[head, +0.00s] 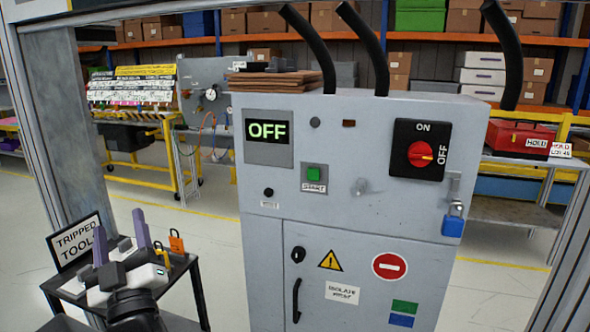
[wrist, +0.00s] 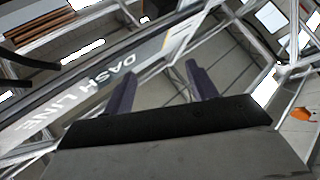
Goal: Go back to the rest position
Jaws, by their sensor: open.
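My gripper (head: 121,238) is at the lower left of the head view, in front of a small black cart. Its two purple fingers point up and stand apart, with nothing between them. In the wrist view my gripper (wrist: 157,88) is also open and empty, facing up toward the roof frame and a "DASH LINE" sign (wrist: 115,90). The grey control cabinet (head: 360,190) stands to the right of the gripper, apart from it. Its display (head: 268,131) reads OFF. Its red rotary switch (head: 421,154) has its pointer toward the right, and a blue padlock (head: 453,221) hangs at its right edge.
The black cart (head: 180,268) bears a "TRIPPED TOOL" sign (head: 77,242) and an orange padlock (head: 176,243), close to my gripper. A metal post (head: 50,130) rises at the left. Open floor (head: 215,240) shows between cart and cabinet. Shelves with boxes (head: 480,55) stand behind.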

